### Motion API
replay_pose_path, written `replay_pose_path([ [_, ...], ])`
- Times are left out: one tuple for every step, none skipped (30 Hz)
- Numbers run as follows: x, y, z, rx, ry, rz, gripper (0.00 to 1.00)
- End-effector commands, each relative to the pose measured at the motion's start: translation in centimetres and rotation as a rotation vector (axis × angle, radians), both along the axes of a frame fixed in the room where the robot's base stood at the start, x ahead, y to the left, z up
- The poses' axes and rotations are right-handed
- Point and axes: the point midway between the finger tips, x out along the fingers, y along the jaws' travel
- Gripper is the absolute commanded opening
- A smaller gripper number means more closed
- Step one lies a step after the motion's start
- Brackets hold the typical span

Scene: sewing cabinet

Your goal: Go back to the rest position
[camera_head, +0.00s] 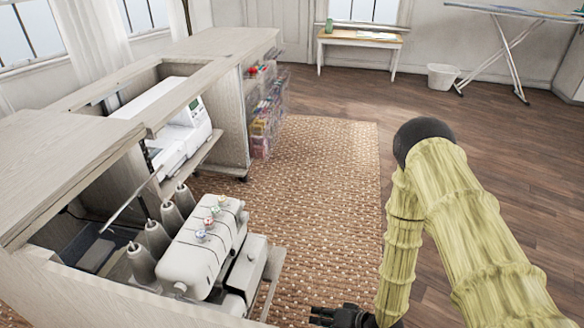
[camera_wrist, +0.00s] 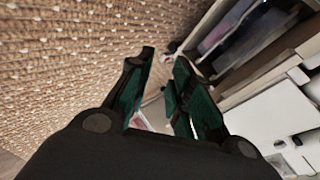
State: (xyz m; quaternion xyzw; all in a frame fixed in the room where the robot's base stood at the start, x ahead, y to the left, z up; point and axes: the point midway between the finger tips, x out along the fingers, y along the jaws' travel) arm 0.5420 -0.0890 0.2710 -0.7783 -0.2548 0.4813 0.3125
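My arm (camera_head: 470,240), in a yellow-green sleeve, reaches down the right side of the head view. My gripper (camera_head: 326,317) is at the bottom edge there, over the woven rug and to the right of the serger (camera_head: 190,255); it is partly cut off. In the wrist view the two dark green fingers of my gripper (camera_wrist: 164,62) stand apart with a gap between them. Nothing is clearly held. Small white and reddish shapes show through the gap, too blurred to name.
The wooden sewing cabinet (camera_head: 62,165) fills the left, with a white sewing machine (camera_head: 170,128) inside and a clear rack (camera_head: 267,115) on its side. The woven rug (camera_head: 325,165) and wood floor (camera_head: 440,125) are clear. A bench (camera_head: 360,41), bin (camera_head: 441,77) and ironing board (camera_head: 515,11) stand behind.

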Motion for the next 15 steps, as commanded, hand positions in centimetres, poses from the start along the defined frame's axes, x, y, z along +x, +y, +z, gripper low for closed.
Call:
replay_pose_path([
  [-1.2, -0.9, -0.4, -0.066, 0.014, -0.017, 0.21],
  [-1.9, -1.5, -0.7, -0.109, 0.023, -0.026, 0.21],
  [-2.9, -2.3, -1.0, -0.165, 0.035, -0.035, 0.21],
  [-3.7, -3.0, -1.2, -0.207, 0.046, -0.041, 0.21],
  [-4.6, -3.6, -1.4, -0.249, 0.061, -0.044, 0.21],
  [-5.8, -4.5, -1.6, -0.304, 0.081, -0.048, 0.21],
  [-6.8, -5.1, -1.7, -0.345, 0.097, -0.048, 0.21],
  [-7.8, -5.8, -1.8, -0.385, 0.116, -0.048, 0.21],
  [-9.2, -6.7, -1.8, -0.437, 0.142, -0.045, 0.21],
  [-10.3, -7.3, -1.8, -0.473, 0.162, -0.043, 0.21],
  [-11.2, -8.0, -1.7, -0.507, 0.182, -0.040, 0.21],
  [-12.5, -8.7, -1.6, -0.548, 0.208, -0.032, 0.21],
  [-13.4, -9.2, -1.5, -0.575, 0.225, -0.029, 0.21],
  [-14.3, -9.6, -1.3, -0.600, 0.245, -0.023, 0.21],
  [-15.3, -10.2, -1.1, -0.630, 0.266, -0.018, 0.21],
])
